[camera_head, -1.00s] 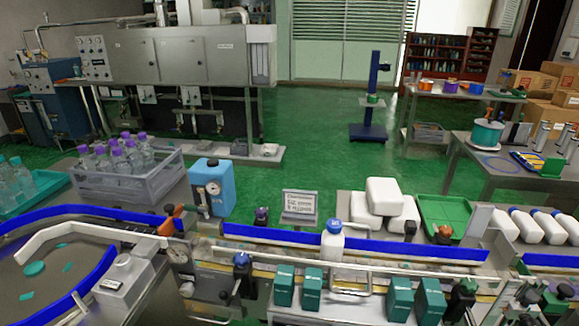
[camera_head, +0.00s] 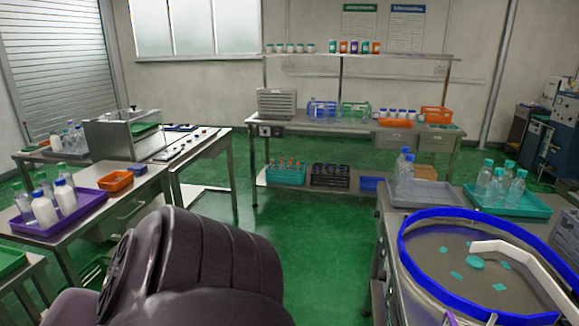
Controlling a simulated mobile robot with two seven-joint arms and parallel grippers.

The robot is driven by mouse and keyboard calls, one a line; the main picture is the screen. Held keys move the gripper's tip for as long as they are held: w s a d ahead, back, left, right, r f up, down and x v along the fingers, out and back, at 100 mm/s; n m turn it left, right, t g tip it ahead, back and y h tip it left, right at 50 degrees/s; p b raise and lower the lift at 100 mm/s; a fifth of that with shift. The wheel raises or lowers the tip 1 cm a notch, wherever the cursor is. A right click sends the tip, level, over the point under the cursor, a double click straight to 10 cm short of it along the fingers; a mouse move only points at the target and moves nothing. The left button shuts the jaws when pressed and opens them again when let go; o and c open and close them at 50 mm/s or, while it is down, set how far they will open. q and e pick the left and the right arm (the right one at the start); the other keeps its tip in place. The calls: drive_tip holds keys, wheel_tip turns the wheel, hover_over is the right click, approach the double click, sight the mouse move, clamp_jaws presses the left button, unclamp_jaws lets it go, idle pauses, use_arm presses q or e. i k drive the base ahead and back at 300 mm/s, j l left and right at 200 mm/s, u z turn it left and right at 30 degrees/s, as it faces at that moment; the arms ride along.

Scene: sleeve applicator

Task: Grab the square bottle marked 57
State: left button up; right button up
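I cannot make out a bottle marked 57; no number on any bottle is legible. White bottles with blue caps (camera_head: 65,197) stand in a purple tray (camera_head: 88,222) on the left table, with clear bottles beside them. Clear bottles with teal caps (camera_head: 497,184) stand in a teal tray (camera_head: 535,208) at the right. Clear blue-capped bottles (camera_head: 404,177) stand in a grey tray (camera_head: 425,203) beside it. Neither gripper is in view. A dark, ribbed part of my own arm fills the lower middle.
A round table with a blue rim (camera_head: 402,250) stands at the right. A bench with shelves (camera_head: 350,130) stands at the back. At the left are a metal box machine (camera_head: 122,135) and an orange tray (camera_head: 116,181). Green floor (camera_head: 310,225) lies open in the middle.

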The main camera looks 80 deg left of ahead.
sight(65, 197)
drive_tip(key=u, duration=4.3)
drive_tip(key=i+l+u, duration=0.2)
drive_tip(key=i+u, duration=0.15)
drive_tip(key=i+l+u, duration=0.35)
